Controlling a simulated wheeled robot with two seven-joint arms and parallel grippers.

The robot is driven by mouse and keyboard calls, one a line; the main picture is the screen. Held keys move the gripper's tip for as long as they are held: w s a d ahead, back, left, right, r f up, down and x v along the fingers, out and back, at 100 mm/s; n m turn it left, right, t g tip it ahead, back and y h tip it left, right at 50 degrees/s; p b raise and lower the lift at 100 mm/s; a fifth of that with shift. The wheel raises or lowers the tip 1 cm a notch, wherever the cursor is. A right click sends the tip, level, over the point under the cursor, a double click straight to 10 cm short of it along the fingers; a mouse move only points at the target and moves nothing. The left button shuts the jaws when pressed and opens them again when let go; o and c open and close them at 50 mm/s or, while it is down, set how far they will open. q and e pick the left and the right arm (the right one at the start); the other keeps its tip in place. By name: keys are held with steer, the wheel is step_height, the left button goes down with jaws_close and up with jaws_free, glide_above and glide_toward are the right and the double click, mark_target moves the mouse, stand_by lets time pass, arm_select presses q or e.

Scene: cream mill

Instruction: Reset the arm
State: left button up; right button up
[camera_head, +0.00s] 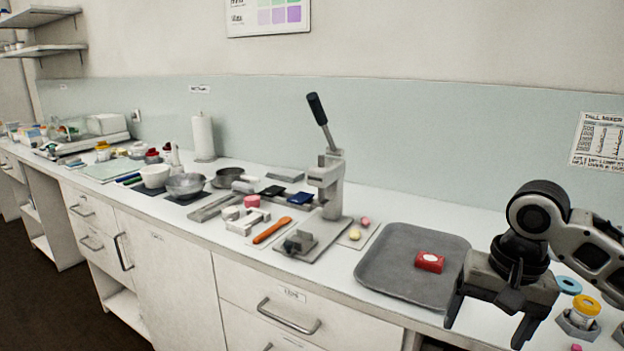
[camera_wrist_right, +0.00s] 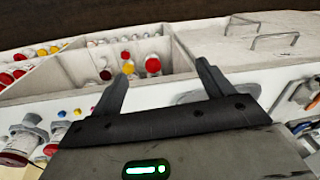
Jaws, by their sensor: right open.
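My right gripper (camera_head: 488,326) hangs over the right end of the counter, in front and to the right of the grey tray. Its jaws point down and are open, with nothing visible between them. In the right wrist view the two dark fingers (camera_wrist_right: 165,70) are spread apart over the counter's front edge, with open compartments beyond. My left gripper is in neither view. A lever press (camera_head: 328,185) stands on the counter with its black-tipped handle tilted up.
The grey tray (camera_head: 385,270) holds a red block (camera_head: 430,262). A yellow-topped jar (camera_head: 583,312) and a blue ring (camera_head: 568,285) lie right of my gripper. Bowls (camera_head: 185,185) and an orange tool (camera_head: 271,230) crowd the counter leftward. Drawers (camera_head: 290,310) are below.

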steer(key=s+a+f+n+t+y, duration=0.1)
steer(key=a+f+n+t+y, duration=0.35)
steer(key=a+f, duration=1.15)
steer(key=s+d+f+n+t+h, duration=0.1)
steer(key=s+d+f+t, duration=0.1)
steer(key=s+f, duration=0.3)
steer(key=s+d+f+n+t+h, duration=0.1)
steer(key=s+d+f+n+t, duration=0.1)
steer(key=s+f, duration=0.3)
steer(key=s+d+t, duration=0.1)
steer(key=s, duration=0.2)
steer(key=shift+s+f, duration=0.15)
steer(key=shift+s, duration=0.1)
